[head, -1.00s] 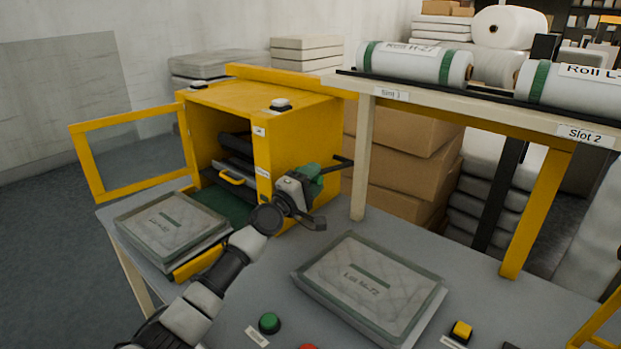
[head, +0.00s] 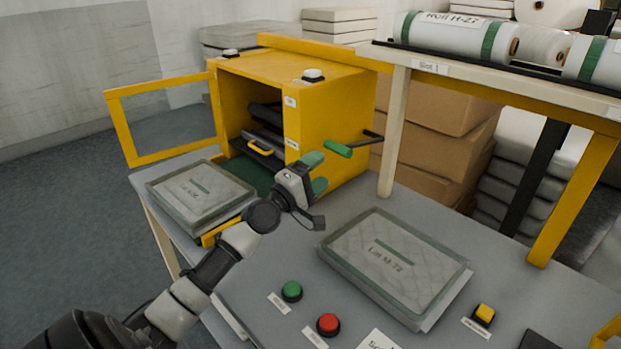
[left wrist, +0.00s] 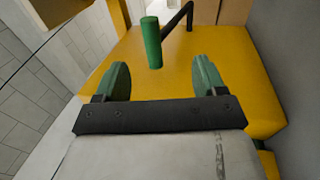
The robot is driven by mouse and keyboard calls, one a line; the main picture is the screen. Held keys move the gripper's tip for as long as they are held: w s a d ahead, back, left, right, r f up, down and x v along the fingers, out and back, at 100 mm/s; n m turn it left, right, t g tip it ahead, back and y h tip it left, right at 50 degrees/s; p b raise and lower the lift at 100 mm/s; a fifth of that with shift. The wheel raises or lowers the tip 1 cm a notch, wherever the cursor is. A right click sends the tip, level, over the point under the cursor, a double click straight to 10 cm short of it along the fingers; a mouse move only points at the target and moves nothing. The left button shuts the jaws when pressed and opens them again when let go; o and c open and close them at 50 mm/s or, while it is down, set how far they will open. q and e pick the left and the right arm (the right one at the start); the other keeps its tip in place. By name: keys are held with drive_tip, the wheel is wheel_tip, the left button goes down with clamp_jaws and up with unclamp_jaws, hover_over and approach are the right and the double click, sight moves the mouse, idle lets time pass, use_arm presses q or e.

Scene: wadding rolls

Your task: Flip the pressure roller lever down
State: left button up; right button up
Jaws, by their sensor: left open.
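The pressure roller lever has a green handle (head: 338,148) on a black arm (head: 370,138), at the right side of the yellow cabinet (head: 335,115). The handle juts out toward the front left. My left gripper (head: 317,172) is open and empty, with green fingers, just left of and below the handle in the head view. A small gap shows between them. In the left wrist view, the handle (left wrist: 151,42) appears ahead of the space between the fingertips (left wrist: 160,68), and the black arm (left wrist: 177,20) runs up behind it. My right gripper is out of view.
The cabinet's yellow-framed door (head: 115,125) stands open at left. A wrapped pad (head: 200,195) lies before the opening, another (head: 395,265) right of my arm. Green (head: 291,291) and red (head: 328,324) buttons are in front. A roll rack post (head: 392,135) stands right of the lever.

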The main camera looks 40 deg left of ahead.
use_arm(q)
drive_tip(key=shift+v, duration=1.2)
